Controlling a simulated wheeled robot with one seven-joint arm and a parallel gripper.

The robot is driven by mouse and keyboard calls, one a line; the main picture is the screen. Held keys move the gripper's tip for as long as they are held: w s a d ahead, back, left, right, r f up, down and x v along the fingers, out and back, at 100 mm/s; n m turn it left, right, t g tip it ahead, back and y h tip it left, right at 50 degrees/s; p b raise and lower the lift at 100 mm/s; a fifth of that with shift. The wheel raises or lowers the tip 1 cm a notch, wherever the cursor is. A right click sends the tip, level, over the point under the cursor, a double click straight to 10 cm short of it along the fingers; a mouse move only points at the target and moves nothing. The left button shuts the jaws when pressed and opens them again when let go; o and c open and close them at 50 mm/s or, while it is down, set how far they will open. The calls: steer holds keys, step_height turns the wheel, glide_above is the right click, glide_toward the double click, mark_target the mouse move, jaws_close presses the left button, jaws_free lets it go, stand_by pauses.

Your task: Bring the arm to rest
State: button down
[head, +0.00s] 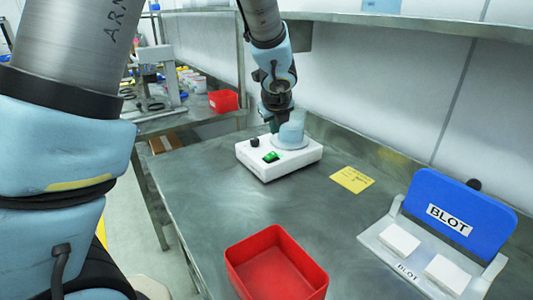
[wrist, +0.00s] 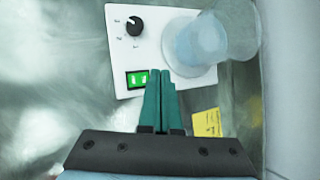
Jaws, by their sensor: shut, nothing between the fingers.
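My gripper (wrist: 160,73) is shut and empty, its two green fingertips pressed together just beside the lit green switch on the white dosing unit. In the head view, my gripper (head: 274,124) hangs over the back of that white unit (head: 262,170), and the arm partly hides it. The unit carries a black knob (wrist: 134,26), a green lit switch (wrist: 138,79) and a pale blue translucent drum (wrist: 195,42). The switch also shows in the head view (head: 271,157). I cannot tell whether the fingertips touch the unit.
A red bin (head: 275,262) stands at the front of the metal bench (head: 210,215). A yellow note (head: 352,180) lies right of the unit. A white rack with a blue "BLOT" lid (head: 462,205) stands at the right. A shelf (head: 420,25) runs along the back wall.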

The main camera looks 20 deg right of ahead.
steer(key=a+n+g+y, duration=0.2)
steer(key=a+n+y, duration=0.1)
steer(key=a+n, duration=1.6)
steer(key=s+a+f+n+g, duration=0.1)
steer(key=s+a+n, duration=0.4)
steer(key=a+n, duration=0.2)
steer(key=s+a+f+n+g, duration=0.1)
steer(key=s+a+n+g, duration=0.1)
steer(key=s+a+n, duration=0.3)
steer(key=a+n, duration=0.3)
steer(key=a, duration=0.2)
steer(key=shift+a, duration=0.4)
